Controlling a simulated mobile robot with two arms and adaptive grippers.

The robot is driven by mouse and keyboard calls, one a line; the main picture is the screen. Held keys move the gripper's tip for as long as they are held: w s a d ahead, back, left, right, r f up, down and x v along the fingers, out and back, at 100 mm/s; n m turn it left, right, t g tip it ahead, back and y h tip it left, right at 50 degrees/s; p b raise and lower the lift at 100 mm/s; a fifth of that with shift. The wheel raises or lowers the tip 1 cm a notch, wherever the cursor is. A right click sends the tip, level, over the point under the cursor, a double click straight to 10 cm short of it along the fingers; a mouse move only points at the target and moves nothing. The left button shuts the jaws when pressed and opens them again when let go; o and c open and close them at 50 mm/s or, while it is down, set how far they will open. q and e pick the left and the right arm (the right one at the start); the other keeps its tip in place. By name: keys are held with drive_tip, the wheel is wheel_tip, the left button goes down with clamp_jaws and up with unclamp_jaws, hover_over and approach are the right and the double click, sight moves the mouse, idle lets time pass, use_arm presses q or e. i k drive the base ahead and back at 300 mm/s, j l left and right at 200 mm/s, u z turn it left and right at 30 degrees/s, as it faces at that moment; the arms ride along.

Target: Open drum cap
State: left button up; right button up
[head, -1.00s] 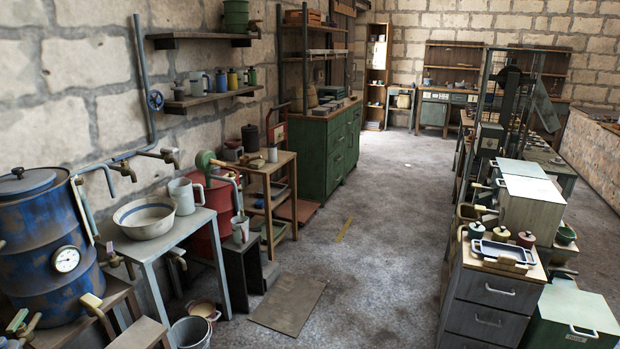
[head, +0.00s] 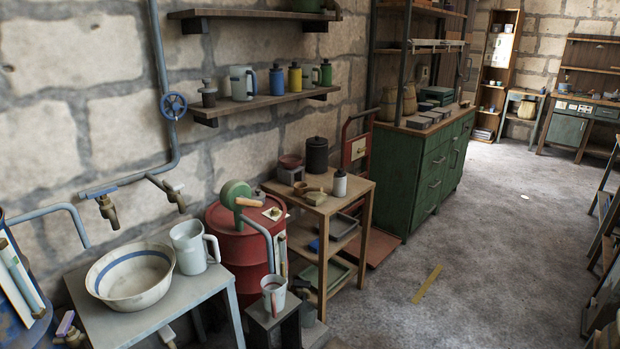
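A red drum (head: 236,248) stands against the wall, partly behind the grey table and a small stand. A green round pump (head: 236,195) with a wooden handle and a grey bent spout sits on its top. A small pale tag or plate with a reddish round piece, perhaps a cap (head: 275,212), shows on the right of the drum's top. It is too small to tell whether it is shut. A blue drum (head: 30,325) is cut off at the left edge, and its top is out of view. Neither of my grippers is in view.
The grey table (head: 195,290) holds a bowl (head: 131,277) and a jug (head: 192,247). A metal cup (head: 274,294) stands below the spout. A wooden side table (head: 335,203) stands right of the red drum. Wall taps (head: 108,212) jut out at left.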

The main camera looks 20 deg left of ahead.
sight(257, 195)
drive_tip(key=i+l+u, duration=0.1)
drive_tip(key=i+u, duration=0.3)
drive_tip(key=i+l+u, duration=0.25)
drive_tip(key=i+u, duration=0.2)
drive_tip(key=i+l+u, duration=0.4)
drive_tip(key=i, duration=0.05)
